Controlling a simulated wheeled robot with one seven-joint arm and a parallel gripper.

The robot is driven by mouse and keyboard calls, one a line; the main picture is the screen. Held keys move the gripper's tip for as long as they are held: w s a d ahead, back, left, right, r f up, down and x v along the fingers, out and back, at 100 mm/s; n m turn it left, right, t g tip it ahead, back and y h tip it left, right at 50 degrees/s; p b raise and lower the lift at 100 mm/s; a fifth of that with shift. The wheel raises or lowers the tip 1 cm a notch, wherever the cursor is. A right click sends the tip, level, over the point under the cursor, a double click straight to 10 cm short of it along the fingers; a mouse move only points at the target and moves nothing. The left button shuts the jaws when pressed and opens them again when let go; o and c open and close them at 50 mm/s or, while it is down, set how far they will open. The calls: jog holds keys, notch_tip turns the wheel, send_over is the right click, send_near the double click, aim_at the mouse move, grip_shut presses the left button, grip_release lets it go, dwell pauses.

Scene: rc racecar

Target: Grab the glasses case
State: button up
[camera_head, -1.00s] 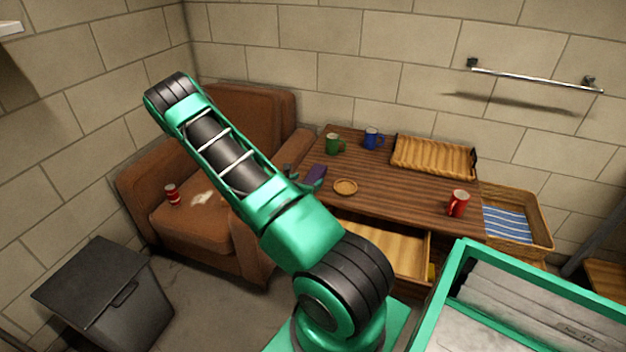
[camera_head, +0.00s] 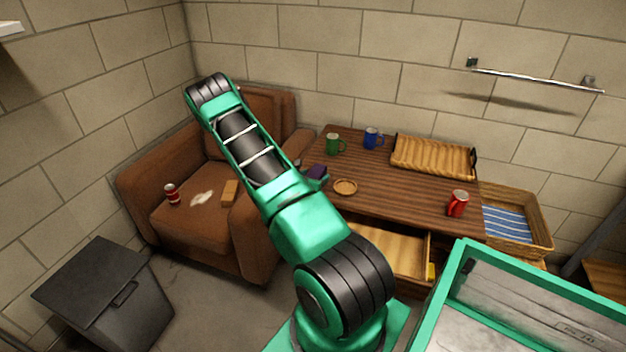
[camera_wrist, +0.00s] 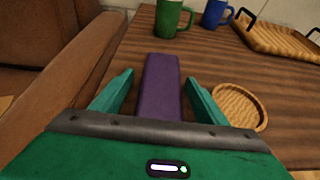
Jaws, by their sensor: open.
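The glasses case is a long purple box (camera_wrist: 162,88) lying near the table's left edge. In the wrist view it lies between the two green fingers of my open gripper (camera_wrist: 155,92), with gaps visible on both sides. Its near end is hidden behind the gripper's body. In the head view only a small dark purple part of the case (camera_head: 317,172) shows beside my arm, and most of my gripper is hidden behind the arm.
A drawer (camera_head: 385,250) is open below. A brown armchair (camera_head: 215,225) stands left.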

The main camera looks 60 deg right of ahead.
jog(key=c, duration=1.2)
jog(key=shift+o, duration=0.2)
jog(key=shift+r, duration=0.1)
